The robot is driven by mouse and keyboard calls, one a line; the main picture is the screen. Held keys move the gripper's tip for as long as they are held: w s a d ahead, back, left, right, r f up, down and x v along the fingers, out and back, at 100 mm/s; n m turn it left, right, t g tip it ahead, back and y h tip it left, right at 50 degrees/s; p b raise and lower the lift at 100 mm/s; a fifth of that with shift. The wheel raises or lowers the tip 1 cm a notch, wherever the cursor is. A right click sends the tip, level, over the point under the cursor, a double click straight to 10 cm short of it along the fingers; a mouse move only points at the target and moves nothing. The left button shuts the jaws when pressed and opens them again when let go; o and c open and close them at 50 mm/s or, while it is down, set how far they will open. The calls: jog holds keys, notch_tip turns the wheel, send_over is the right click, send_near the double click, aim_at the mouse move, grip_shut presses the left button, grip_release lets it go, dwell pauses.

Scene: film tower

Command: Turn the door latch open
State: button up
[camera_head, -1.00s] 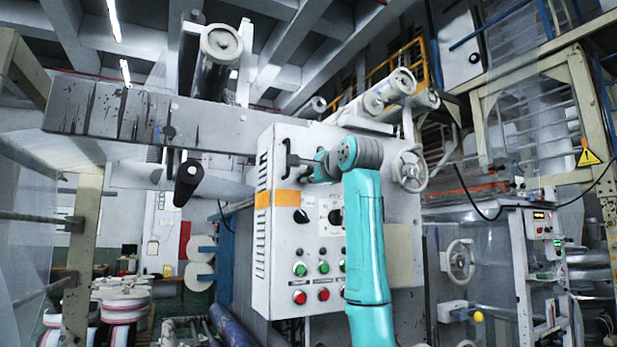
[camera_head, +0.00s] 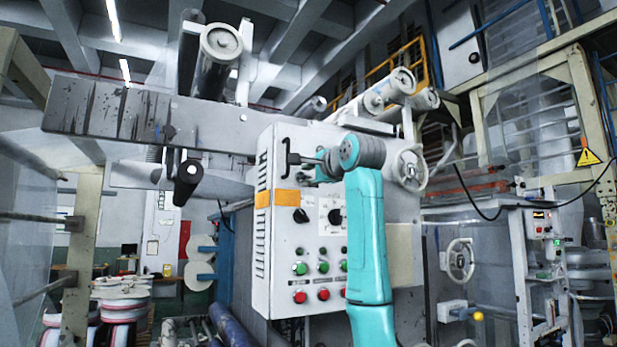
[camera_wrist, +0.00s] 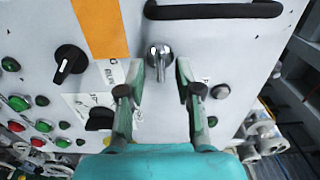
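The door latch (camera_wrist: 159,58) is a small silver turn-knob on a light grey panel door. In the wrist view it stands between and just beyond the fingertips of my gripper (camera_wrist: 157,91). The two fingers are apart, with a gap on each side of the latch, and hold nothing. In the head view my gripper (camera_head: 325,163) is at the upper part of the grey control cabinet (camera_head: 273,270), partly hidden by my teal wrist. I cannot clearly make out the latch there.
A black bar handle (camera_wrist: 213,10) is fixed beyond the latch. An orange strip (camera_wrist: 101,27), a black rotary switch (camera_wrist: 69,62) and several green and red buttons sit beside it. A roller (camera_head: 221,43) and a handwheel (camera_head: 410,170) are near the cabinet.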

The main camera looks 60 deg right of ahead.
jog(key=v, duration=1.1)
jog(key=shift+s+a+f, duration=0.1)
jog(key=shift+s+a, duration=0.1)
jog(key=shift+s, duration=0.05)
